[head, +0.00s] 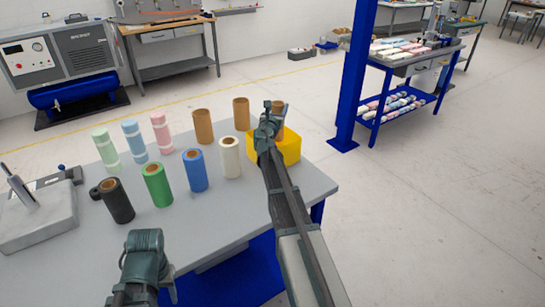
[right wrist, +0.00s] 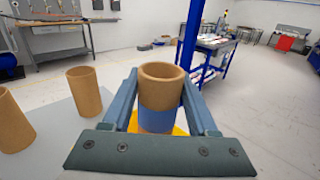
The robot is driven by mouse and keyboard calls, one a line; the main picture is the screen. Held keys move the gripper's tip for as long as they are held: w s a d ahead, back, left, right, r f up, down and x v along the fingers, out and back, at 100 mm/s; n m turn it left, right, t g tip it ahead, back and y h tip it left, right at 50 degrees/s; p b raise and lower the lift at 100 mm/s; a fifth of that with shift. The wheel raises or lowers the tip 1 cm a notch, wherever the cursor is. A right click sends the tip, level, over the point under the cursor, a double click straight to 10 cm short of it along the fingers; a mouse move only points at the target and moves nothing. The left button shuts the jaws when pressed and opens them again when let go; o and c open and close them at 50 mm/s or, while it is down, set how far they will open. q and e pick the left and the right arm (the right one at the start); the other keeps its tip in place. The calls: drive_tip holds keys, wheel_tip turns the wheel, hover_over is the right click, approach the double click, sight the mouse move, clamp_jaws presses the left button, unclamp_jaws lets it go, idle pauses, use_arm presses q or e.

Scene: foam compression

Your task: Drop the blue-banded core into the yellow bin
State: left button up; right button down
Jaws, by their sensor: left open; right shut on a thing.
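The blue-banded core (right wrist: 161,85) is a brown cardboard tube with a blue band (right wrist: 160,120) round its lower part. My right gripper (head: 270,116) is shut on it and holds it upright. In the head view the core (head: 279,106) is mostly hidden behind the gripper, and its band cannot be seen. The yellow bin (head: 290,147) is at the right end of the table, below and behind the right gripper. A little of the bin (right wrist: 181,131) shows beneath the core in the right wrist view. My left gripper (head: 145,242) is open and empty at the table's front edge.
Two plain brown cores (head: 203,126) (head: 241,114) stand left of the bin on the grey table (head: 235,210). Black, green, blue and white rolls (head: 230,157) stand in front of them. Green, blue and pink wrapped rolls (head: 161,132) stand at the back left. A blue post (head: 357,75) rises beyond.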

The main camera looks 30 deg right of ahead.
drive_tip(key=shift+f, duration=0.2)
drive_tip(key=shift+c, duration=0.5)
unclamp_jaws()
drive_tip(key=shift+s, duration=0.1)
drive_tip(key=v, duration=1.3)
drive_tip(key=shift+s+a, duration=0.2)
drive_tip(key=shift+a, duration=0.05)
